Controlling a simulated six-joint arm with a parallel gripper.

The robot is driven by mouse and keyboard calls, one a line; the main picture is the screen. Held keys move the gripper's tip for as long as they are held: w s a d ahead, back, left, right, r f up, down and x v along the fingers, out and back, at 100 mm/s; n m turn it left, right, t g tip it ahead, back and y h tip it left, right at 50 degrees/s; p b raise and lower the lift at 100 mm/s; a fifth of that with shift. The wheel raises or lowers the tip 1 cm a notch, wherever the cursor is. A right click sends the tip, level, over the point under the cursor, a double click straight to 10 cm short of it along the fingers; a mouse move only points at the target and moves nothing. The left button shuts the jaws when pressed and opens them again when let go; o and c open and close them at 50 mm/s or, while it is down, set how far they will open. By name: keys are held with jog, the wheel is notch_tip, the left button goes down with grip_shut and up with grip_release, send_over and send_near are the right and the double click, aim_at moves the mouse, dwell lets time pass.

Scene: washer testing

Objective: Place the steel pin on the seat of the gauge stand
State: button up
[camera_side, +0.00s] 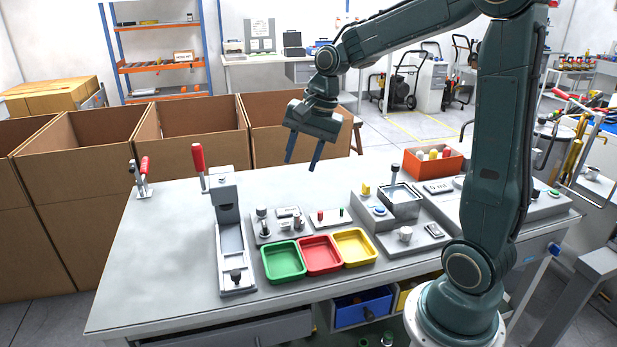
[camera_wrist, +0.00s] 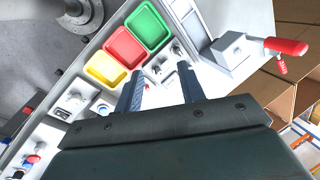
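My gripper (camera_side: 302,162) hangs above the back of the bench, its two fingers apart with nothing between them. The open fingers also show in the wrist view (camera_wrist: 162,72). A small grey stand with an upright post and dark top (camera_side: 263,224) is behind the green tray, below and left of my gripper; it looks like the gauge stand. Small metal cylindrical pieces (camera_side: 297,221) are beside it. I cannot tell which of them is the steel pin, and the stand's seat is too small to make out.
Green (camera_side: 283,277), red (camera_side: 321,269) and yellow (camera_side: 354,261) trays line the bench front. A red-handled press (camera_side: 232,245) and a red toggle clamp (camera_side: 143,177) stand left. Grey fixtures (camera_side: 400,205) and an orange bin (camera_side: 433,173) are right. The back middle is clear.

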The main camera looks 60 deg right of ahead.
jog(key=s+a+r+n+t, duration=0.1)
jog(key=s+a+r+n, duration=0.1)
jog(key=s+a+n, duration=0.3)
jog(key=s+a+r+n+t+h, duration=0.1)
jog(key=s+a+n, duration=0.4)
jog(key=s+n, duration=0.4)
jog(key=s, duration=0.4)
jog(key=shift+s+r+t, duration=0.25)
jog(key=shift+r+t, duration=0.05)
jog(key=shift+r, duration=0.1)
jog(key=shift+o, duration=0.4)
